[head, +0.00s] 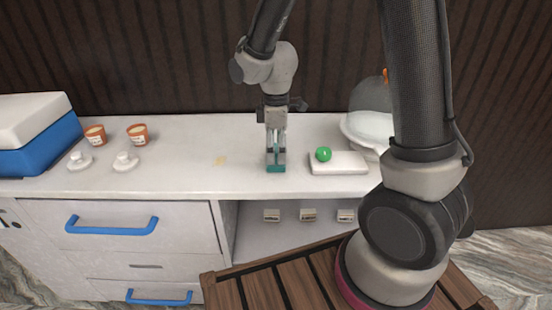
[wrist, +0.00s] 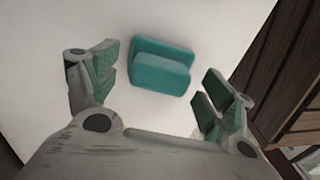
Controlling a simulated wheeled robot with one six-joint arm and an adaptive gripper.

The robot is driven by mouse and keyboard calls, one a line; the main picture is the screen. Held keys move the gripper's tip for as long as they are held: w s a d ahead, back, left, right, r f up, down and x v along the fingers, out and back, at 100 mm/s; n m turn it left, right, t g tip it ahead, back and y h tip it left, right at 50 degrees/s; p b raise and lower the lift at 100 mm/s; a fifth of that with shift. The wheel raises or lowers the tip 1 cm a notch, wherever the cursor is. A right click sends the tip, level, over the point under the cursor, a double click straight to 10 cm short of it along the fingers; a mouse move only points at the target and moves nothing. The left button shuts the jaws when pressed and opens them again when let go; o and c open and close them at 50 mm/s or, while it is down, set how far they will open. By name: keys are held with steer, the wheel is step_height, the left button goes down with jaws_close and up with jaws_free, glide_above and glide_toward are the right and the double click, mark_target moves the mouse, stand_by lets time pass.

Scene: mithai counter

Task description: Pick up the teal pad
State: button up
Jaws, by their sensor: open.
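The teal pad (wrist: 158,68) lies on the white counter top, between and a little beyond my open fingers in the wrist view. It is a small block with a raised upper part. In the head view the teal pad (head: 276,168) shows just under my fingertips, near the counter's front edge. My gripper (head: 276,155) points down over it, and the fingers hide part of it. In the wrist view my gripper (wrist: 160,92) is open with nothing held. I cannot tell whether the fingertips touch the pad.
A white board (head: 345,168) with a green ball (head: 323,154) lies close to the right. A domed cover (head: 369,115) stands behind it. Two small orange cups (head: 138,134) and a blue-and-white box (head: 38,150) are at the left. The counter left of my gripper is mostly clear.

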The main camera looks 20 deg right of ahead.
mark_target(276, 148)
steer(key=shift+f, duration=0.5)
steer(key=shift+c, duration=0.2)
steer(key=c, duration=1.2)
steer(key=shift+o, duration=0.2)
step_height(276, 148, up, 10)
steer(key=shift+r, duration=0.1)
